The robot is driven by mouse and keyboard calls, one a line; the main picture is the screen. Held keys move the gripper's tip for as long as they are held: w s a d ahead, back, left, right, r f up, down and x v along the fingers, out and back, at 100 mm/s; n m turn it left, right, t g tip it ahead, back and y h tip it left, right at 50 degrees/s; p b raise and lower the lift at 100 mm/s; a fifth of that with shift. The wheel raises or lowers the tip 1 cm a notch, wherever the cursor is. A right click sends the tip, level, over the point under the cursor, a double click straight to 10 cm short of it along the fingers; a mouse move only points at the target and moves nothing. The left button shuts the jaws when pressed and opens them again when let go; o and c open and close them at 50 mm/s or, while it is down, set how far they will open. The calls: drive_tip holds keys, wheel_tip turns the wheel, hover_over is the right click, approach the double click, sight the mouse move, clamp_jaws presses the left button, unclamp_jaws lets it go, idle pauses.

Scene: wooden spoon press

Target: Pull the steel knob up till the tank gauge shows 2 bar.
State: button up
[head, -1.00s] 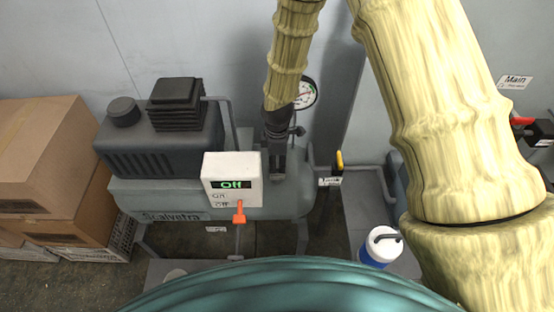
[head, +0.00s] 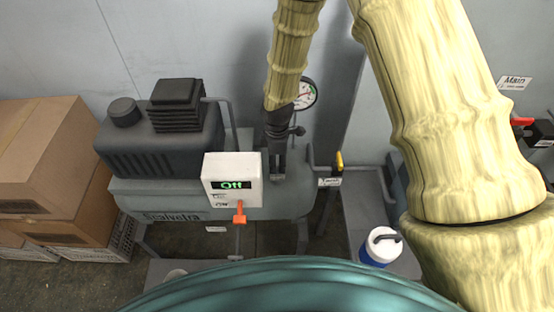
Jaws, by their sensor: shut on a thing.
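The grey air tank (head: 160,192) lies across the middle of the head view. Its round white gauge (head: 306,93) stands behind it near the right end, partly covered by my arm. The dial shows red and green marks, but it is too small to read the pressure. My gripper (head: 277,174) points down at the top of the tank, right of the white switch box. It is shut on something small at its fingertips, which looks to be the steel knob. The fingers hide the knob, so its height cannot be told.
The white switch box (head: 232,169) reads "Off" and has an orange lever (head: 239,213) below. A yellow-handled valve (head: 340,161) is on the pipe at right. A white-and-blue container (head: 383,246) stands on the lower right. Cardboard boxes (head: 50,145) are stacked at left.

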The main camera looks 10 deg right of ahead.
sight(277, 160)
drive_tip(key=shift+w+r+p, duration=0.1)
drive_tip(key=shift+r+p, duration=0.2)
drive_tip(key=shift+r, duration=0.15)
idle(4.0)
drive_tip(key=shift+f, duration=0.4)
idle(0.7)
drive_tip(key=o, duration=1.9)
drive_tip(key=shift+o, duration=0.2)
drive_tip(key=shift+r+p, duration=2.5)
drive_tip(key=shift+r, duration=0.95)
